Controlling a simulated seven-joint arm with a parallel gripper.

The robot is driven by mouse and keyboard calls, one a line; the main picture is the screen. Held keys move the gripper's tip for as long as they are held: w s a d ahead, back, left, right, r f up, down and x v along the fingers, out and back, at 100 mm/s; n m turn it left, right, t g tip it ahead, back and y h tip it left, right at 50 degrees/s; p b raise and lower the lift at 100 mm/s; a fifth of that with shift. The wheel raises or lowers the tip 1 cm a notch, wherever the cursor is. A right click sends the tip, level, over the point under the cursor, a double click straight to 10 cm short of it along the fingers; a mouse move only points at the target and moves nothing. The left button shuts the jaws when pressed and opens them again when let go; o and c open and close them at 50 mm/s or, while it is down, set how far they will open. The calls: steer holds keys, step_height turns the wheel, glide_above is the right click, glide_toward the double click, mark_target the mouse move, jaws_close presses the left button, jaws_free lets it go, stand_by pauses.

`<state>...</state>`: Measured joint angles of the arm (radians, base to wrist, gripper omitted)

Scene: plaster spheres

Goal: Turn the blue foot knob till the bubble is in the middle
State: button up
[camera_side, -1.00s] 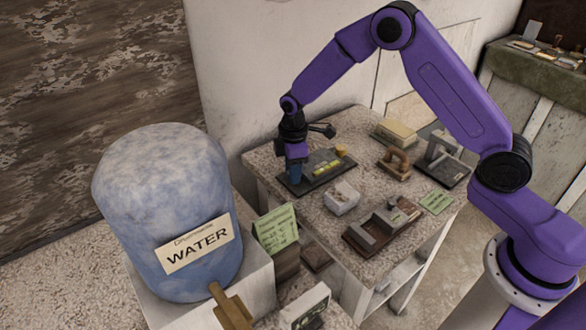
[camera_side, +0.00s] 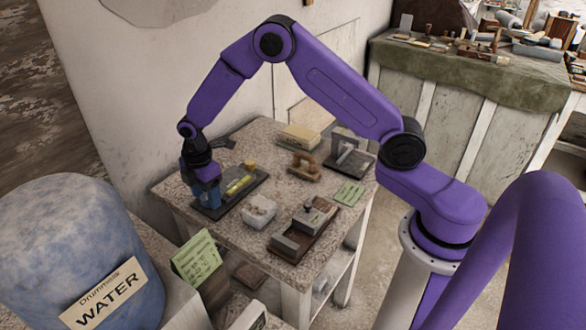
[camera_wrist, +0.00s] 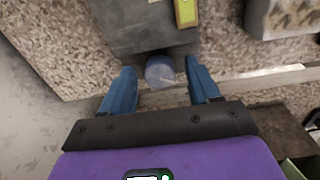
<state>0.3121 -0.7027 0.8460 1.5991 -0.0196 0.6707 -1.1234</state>
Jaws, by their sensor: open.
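A dark levelling plate (camera_side: 228,203) lies on the speckled table top, with a yellow-green vial (camera_side: 238,185) along it and a yellow knob (camera_side: 250,165) at its far end. The bubble is too small to make out in the side view. In the wrist view, only the vial's end (camera_wrist: 185,12) shows at the top edge. The blue foot knob (camera_wrist: 160,70) sits at the plate's edge. My gripper (camera_wrist: 161,78) is open, with one blue finger on each side of the knob and a gap visible on both sides. In the side view, my gripper (camera_side: 206,196) hides the knob.
A pale block (camera_side: 259,210) and a dark wooden tool (camera_side: 304,230) stand close to the plate. A wooden-handled float (camera_side: 304,166), a yellowish block (camera_side: 298,137) and a metal frame (camera_side: 350,155) stand farther back. A blue water drum (camera_side: 80,255) is at front left.

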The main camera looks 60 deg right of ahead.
steer(key=shift+n, duration=1)
step_height(320, 180, up, 18)
steer(key=s+d+m, duration=0.1)
steer(key=s+m, duration=0.3)
steer(key=s, duration=2.2)
steer(key=shift+s+r+m, duration=0.2)
steer(key=shift+r+m, duration=0.15)
steer(key=shift+m, duration=0.05)
steer(key=n, duration=0.2)
glide_above(204, 195)
steer(key=f, duration=0.1)
steer(key=shift+g, duration=0.4)
steer(key=f, duration=1.7)
steer(key=shift+s+f, duration=0.2)
steer(key=shift+s, duration=0.05)
